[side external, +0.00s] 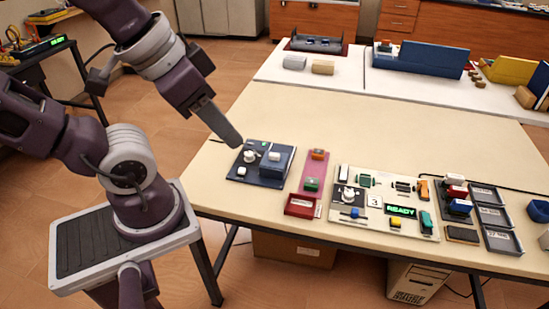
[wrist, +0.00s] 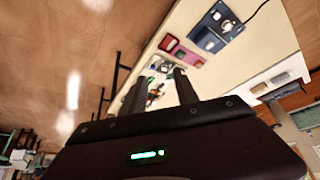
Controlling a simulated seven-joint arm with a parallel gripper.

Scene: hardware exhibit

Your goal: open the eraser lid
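A dark blue box (side external: 278,163) with a small white piece on top stands on a dark base plate near the table's front left. It is likely the eraser, its top looks closed, and it also shows in the wrist view (wrist: 207,40). A white knob (side external: 250,157) and a white block (side external: 242,171) sit left of the box on the same plate.
Right of the box lies a pink strip (side external: 315,172) with a red tray (side external: 303,206). Further right are a panel with a green READY display (side external: 401,210) and grey trays (side external: 494,217). The table (side external: 330,115) is bare behind them.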

